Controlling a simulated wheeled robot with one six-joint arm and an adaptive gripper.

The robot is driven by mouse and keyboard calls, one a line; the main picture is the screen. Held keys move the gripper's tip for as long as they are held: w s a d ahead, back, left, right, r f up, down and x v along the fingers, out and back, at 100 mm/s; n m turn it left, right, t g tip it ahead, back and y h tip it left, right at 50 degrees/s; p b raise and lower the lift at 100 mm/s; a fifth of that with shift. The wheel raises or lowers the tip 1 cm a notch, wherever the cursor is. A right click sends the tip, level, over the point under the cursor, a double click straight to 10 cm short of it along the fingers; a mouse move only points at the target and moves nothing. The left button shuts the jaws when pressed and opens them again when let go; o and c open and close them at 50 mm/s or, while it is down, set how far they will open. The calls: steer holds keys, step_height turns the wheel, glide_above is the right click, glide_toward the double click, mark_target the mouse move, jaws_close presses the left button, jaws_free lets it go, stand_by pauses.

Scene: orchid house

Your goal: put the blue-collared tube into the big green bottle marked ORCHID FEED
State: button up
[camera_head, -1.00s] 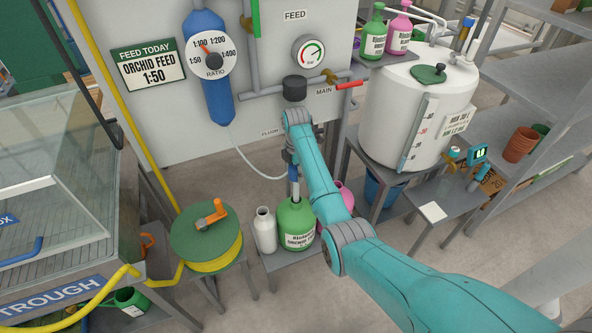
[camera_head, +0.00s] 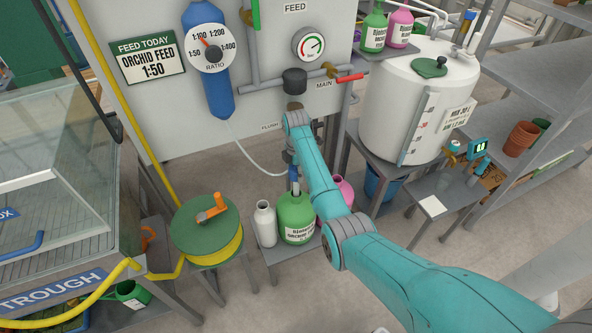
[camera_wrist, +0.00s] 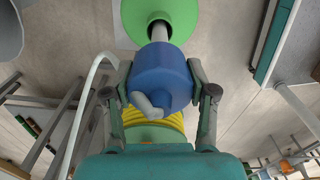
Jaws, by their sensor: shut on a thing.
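The tube's blue collar (camera_wrist: 160,75) is between the two fingers of my gripper (camera_wrist: 160,92), which is shut on it. The grey tube (camera_wrist: 160,32) runs out beyond the collar to the green bottle, whose round top (camera_wrist: 185,20) shows in the wrist view. In the head view the collar (camera_head: 294,173) hangs just above the big green bottle (camera_head: 296,222), marked ORCHID FEED. The tube points down, and its lower end appears to be in the bottle's neck; the tip is hidden. My gripper (camera_head: 292,168) is partly hidden by my arm.
A white bottle (camera_head: 265,225) stands left of the green one; a pink bottle (camera_head: 346,190) is partly behind my arm. A pale hose (camera_head: 250,158) runs from the blue doser (camera_head: 208,75) to the collar. A hose reel (camera_head: 205,232) stands at the left.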

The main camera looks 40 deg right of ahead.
mark_target(296, 188)
steer(key=shift+f, duration=1.3)
steer(key=shift+f, duration=3.6)
steer(key=o, duration=1.5)
steer(key=shift+r, duration=0.1)
steer(key=shift+r, duration=3.9)
